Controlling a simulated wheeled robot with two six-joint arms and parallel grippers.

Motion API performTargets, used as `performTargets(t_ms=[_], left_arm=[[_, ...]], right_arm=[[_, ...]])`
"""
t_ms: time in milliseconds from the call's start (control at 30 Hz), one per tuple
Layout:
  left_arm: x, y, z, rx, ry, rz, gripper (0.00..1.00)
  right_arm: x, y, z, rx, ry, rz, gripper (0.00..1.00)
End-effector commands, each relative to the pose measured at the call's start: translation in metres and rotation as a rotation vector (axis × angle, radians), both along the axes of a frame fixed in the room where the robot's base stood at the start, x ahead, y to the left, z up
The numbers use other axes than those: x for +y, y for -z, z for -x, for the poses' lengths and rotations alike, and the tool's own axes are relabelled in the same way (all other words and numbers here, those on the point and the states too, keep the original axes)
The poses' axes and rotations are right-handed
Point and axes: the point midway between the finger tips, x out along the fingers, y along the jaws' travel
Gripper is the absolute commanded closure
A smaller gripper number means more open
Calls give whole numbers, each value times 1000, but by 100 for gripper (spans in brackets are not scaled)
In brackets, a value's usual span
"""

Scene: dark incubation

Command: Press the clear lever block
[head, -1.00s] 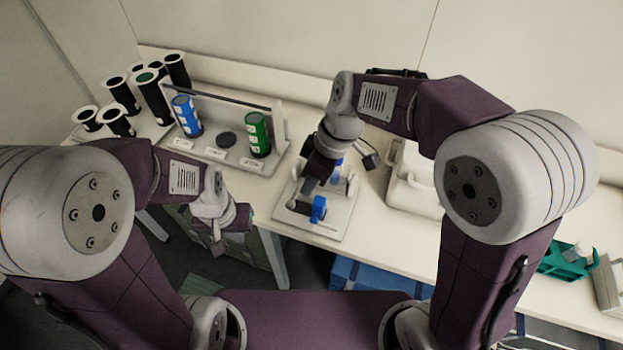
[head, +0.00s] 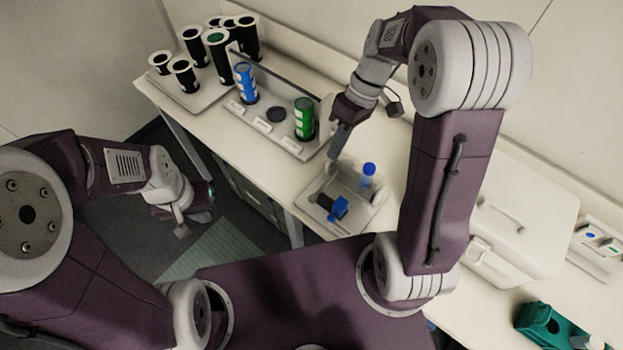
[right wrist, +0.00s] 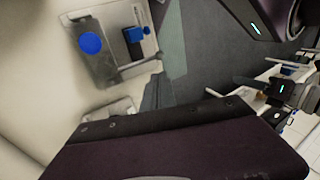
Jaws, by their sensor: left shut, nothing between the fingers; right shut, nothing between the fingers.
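A pale, see-through-looking shape stands around these, and I cannot clearly tell the clear lever block's outline. My left gripper (head: 182,230) is shut and empty, off the bench at the left.
A rack with a blue tube (head: 245,82) and a green tube (head: 304,118) stands left of the plate. Several black tubes (head: 191,42) stand behind at the left. A white lidded box (head: 520,220) and a green holder (head: 545,325) are at the right.

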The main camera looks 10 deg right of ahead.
Motion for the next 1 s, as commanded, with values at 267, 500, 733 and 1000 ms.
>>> performTargets(t_ms=[267,500,733,1000], left_arm=[[0,-1,0,0,0,0,100],[0,-2,0,0,0,0,100],[0,-6,0,0,0,0,100],[0,-12,0,0,0,0,100]], right_arm=[[-4,-1,0,0,12,0,100],[3,13,3,4,10,-1,100],[21,58,14,6,10,-1,100],[41,106,25,5,9,0,100]])
